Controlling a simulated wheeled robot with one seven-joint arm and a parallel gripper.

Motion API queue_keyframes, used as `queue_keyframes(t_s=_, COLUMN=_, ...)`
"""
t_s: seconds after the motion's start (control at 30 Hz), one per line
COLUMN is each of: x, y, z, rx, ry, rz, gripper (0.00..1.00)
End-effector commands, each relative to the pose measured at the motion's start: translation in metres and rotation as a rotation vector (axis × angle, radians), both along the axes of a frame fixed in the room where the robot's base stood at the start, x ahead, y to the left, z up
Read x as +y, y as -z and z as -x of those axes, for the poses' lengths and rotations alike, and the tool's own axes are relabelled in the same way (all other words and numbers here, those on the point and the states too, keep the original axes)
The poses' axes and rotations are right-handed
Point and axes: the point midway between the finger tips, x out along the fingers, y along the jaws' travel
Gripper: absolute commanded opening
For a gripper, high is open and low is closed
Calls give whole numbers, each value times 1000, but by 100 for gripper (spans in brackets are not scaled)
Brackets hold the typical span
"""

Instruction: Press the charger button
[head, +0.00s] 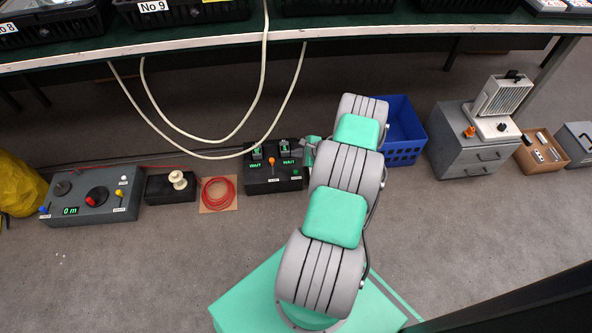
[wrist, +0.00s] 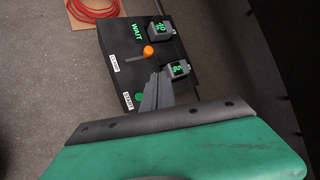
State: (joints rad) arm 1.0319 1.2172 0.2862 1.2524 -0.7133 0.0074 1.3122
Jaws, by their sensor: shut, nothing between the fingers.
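The charger (head: 262,186) is a black box on the floor, left of my arm in the head view. In the wrist view its top (wrist: 117,45) carries an orange knob (wrist: 148,50), two grey blocks with lit green digits, green WAIT lettering and two white labels.
A red cable coil (head: 217,193) on a brown mat, a black box with a white spool (head: 178,181) and a grey control box (head: 93,208) lie left. A blue crate (head: 403,131) and grey drawers (head: 470,150) stand right. Pale cables hang from the table (head: 200,43). Front floor is clear.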

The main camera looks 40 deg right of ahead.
Motion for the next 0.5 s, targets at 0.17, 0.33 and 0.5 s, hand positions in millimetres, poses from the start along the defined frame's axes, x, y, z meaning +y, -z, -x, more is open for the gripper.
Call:
queue_keyframes(t_s=0.17, x=-4, y=6, z=3, rx=-12, ry=32, rz=-19, gripper=0)
queue_keyframes(t_s=0.33, x=-4, y=6, z=4, rx=-9, ry=30, rz=-18, gripper=0)
queue_keyframes(t_s=0.5, x=-3, y=14, z=4, rx=-8, ry=29, rz=-19, gripper=0)
